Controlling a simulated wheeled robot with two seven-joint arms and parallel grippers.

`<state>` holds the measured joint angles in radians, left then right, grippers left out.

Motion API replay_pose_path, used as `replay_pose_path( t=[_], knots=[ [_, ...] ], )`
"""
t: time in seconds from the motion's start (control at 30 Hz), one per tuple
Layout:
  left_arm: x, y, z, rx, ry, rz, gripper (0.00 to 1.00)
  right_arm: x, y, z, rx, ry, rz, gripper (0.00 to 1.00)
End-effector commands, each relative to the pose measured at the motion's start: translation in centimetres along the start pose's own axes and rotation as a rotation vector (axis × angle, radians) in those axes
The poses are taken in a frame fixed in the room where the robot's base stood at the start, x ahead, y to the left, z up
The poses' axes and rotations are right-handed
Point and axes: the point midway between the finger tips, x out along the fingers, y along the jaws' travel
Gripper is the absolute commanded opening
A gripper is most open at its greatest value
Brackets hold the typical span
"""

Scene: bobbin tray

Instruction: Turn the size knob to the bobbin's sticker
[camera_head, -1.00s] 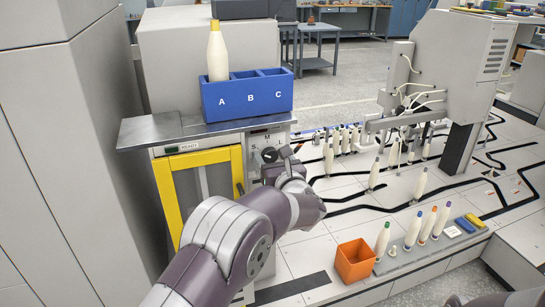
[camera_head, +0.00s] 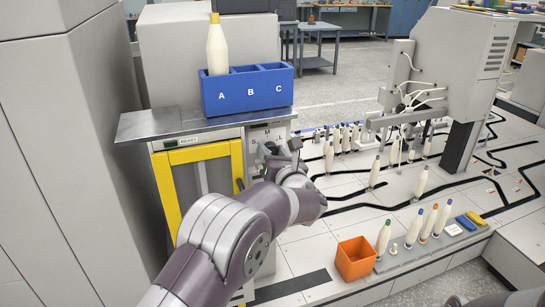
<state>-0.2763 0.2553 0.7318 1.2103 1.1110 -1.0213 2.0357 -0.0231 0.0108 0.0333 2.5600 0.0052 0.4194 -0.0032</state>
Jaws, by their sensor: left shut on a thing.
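A cream bobbin (camera_head: 217,50) with a yellow top stands upright in compartment A of the blue tray (camera_head: 246,93); compartments B and C look empty. I cannot make out a size sticker on it. Below the metal shelf is the panel (camera_head: 267,133) with the letters S, M and L. The size knob (camera_head: 271,149) sits beneath them, mostly hidden by my gripper, so its pointer setting cannot be read. My left gripper (camera_head: 284,155) is at the panel, shut on the knob. My right gripper does not show.
The yellow-framed cabinet door (camera_head: 172,200) is left of my arm. The metal shelf (camera_head: 150,127) juts out above. To the right, the floor-level deck (camera_head: 345,190) has black tracks and several bobbins. An orange bin (camera_head: 355,258) stands beside a grey rack of colour-topped bobbins.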

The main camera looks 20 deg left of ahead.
Motion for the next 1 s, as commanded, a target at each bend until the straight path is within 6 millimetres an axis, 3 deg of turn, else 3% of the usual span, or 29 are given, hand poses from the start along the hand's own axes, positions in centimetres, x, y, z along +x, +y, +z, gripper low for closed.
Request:
replay_pose_path(
  t=[0.4, 1.0],
  knots=[
    [0.0, -0.1, -0.2, 0.392, 0.002, -0.001, 0.14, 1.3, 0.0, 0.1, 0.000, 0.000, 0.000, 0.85],
    [0.0, -0.2, -0.1, 0.964, 0.002, -0.002, 0.14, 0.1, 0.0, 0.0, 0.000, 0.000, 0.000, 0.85]
  ],
)
